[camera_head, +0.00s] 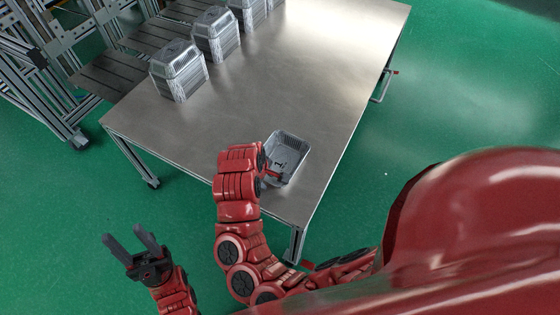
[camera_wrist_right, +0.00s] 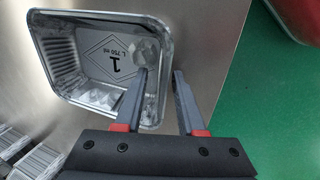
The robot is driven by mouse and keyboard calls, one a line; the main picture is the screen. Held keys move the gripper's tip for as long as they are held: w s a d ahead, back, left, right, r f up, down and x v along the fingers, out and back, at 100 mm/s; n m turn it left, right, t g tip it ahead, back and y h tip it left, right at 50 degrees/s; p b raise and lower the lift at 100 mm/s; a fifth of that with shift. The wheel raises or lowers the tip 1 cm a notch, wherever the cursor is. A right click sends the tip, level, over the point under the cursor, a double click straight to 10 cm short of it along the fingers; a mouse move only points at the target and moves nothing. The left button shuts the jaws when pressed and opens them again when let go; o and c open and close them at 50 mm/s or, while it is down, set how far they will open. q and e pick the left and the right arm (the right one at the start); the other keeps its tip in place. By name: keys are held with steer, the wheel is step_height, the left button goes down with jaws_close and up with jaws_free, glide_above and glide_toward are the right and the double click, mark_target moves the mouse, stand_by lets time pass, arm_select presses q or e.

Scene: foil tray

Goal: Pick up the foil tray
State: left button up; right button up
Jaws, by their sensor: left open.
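The foil tray (camera_head: 288,157) is a shallow, open silver tray near the front end of the metal table. It is upright and empty, with a printed diamond and a "1" on its floor. My right gripper (camera_head: 274,172) is at the tray's near side, partly hidden by its own arm in the head view. In the right wrist view the tray (camera_wrist_right: 62,20) shows my right gripper (camera_wrist_right: 160,75) open, one finger over the tray's inside and the other outside its wall. The wall lies between them, with gaps visible. My left gripper (camera_head: 133,243) is open and empty, off the table at lower left.
The metal table (camera_head: 300,70) is bare around the tray and to its right. Several stacks of foil trays (camera_head: 178,72) stand along its far left edge. A metal frame rack (camera_head: 45,75) stands at far left. The green floor is clear.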

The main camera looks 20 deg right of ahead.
jaws_close()
stand_by(0.5)
